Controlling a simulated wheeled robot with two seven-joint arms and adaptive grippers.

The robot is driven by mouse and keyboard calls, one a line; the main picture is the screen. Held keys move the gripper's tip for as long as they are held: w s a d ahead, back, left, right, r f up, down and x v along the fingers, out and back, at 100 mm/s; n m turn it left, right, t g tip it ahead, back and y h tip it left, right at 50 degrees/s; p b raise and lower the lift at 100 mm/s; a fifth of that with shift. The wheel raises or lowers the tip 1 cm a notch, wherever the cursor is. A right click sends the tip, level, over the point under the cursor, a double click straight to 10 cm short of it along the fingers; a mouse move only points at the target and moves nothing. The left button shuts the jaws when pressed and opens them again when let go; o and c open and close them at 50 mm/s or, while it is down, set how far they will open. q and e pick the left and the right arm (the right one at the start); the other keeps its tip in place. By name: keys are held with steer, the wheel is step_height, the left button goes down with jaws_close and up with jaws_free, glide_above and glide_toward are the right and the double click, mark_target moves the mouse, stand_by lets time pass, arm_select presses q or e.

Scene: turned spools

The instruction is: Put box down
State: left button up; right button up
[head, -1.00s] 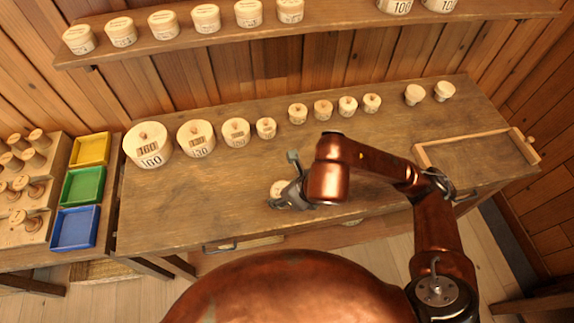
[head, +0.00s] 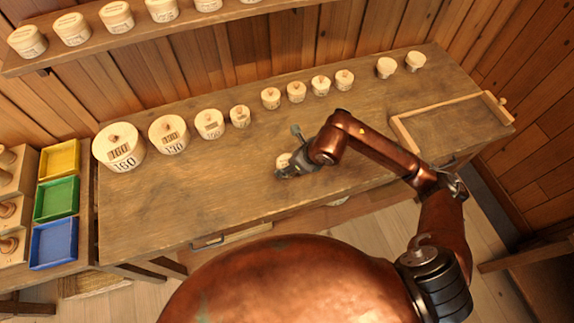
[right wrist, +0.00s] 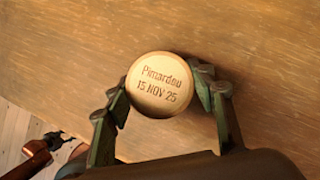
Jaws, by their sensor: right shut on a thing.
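The box is a small round pale wooden one with writing burnt into its lid (right wrist: 160,85). My right gripper (right wrist: 158,95) is shut on it, one finger on each side. In the head view the box (head: 283,160) shows beside the right gripper (head: 287,168), over the middle front of the wooden workbench (head: 210,205). I cannot tell whether its base touches the bench top. My left gripper is outside the head view; a dark gripper on a copper arm (right wrist: 58,141) shows small at the lower left of the right wrist view, its jaws unclear.
Several lidded round boxes stand in a row at the back, the largest (head: 118,148) at left. Two small pale pieces (head: 386,67) stand back right. A wooden-framed tray area (head: 402,134) lies at right. Yellow, green and blue trays (head: 54,243) are left. Bench around the gripper is clear.

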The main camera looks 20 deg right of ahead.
steer(key=shift+f, duration=0.75)
steer(key=o, duration=1.1)
steer(key=p+v, duration=0.1)
steer(key=v, duration=1.1)
steer(key=shift+a, duration=0.1)
